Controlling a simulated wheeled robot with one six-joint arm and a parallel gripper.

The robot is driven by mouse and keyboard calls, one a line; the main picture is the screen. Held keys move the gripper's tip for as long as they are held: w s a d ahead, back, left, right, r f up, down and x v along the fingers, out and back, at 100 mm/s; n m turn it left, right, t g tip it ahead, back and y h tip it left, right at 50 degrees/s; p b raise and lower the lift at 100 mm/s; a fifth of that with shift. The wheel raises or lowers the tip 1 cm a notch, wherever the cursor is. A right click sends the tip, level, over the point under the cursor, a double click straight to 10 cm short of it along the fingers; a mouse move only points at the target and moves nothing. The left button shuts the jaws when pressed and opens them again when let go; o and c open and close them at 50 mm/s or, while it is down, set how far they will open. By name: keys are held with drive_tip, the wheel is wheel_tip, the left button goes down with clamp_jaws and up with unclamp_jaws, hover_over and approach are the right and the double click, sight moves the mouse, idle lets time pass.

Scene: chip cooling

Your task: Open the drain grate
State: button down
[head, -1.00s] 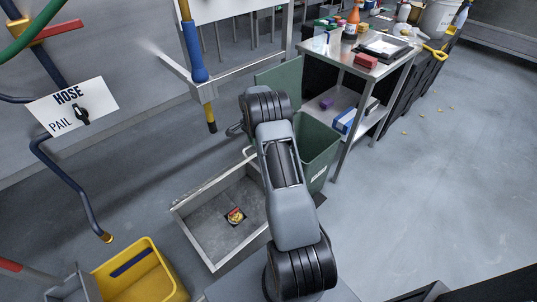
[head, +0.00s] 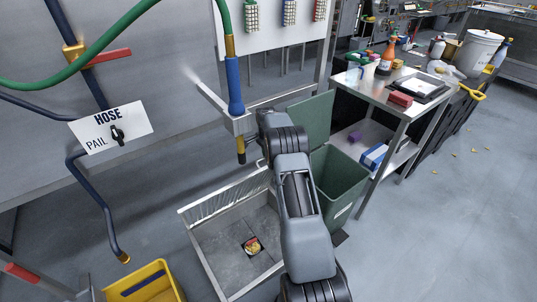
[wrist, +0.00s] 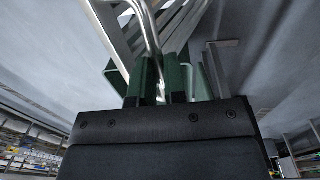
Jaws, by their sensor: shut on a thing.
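The drain is a square metal floor basin (head: 205,262) left of my arm in the head view. Its drain grate (head: 222,197), a ribbed metal panel, stands tilted up along the basin's back edge, so the inside shows. A small red-and-yellow item (head: 252,246) lies on a dark square in the basin floor. In the wrist view my gripper (wrist: 160,75) has its green fingers close together at a bent metal handle (wrist: 150,30), shut on it. Metal bars of the grate (wrist: 185,25) show beyond. In the head view my arm hides the gripper.
A green bin (head: 343,185) with its lid up stands just right of my arm. A steel table (head: 378,85) with bottles and a tray is behind it. A blue hose nozzle (head: 235,85) hangs above the basin. A yellow pail (head: 150,285) is at lower left.

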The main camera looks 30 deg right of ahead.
drive_tip(key=c, duration=1.6)
unclamp_jaws()
drive_tip(key=shift+s+a+f, duration=0.1)
drive_tip(key=shift+a+f, duration=0.1)
drive_tip(key=shift+f, duration=0.3)
drive_tip(key=shift+o, duration=0.9)
drive_tip(key=shift+f, duration=0.1)
drive_tip(key=shift+o, duration=1.3)
drive_tip(key=shift+d+r, duration=0.2)
drive_tip(key=shift+r, duration=0.2)
wheel_tip(320, 180, up, 14)
drive_tip(key=w+p, duration=0.1)
drive_tip(key=shift+w+f, duration=0.15)
drive_tip(key=shift+f, duration=0.1)
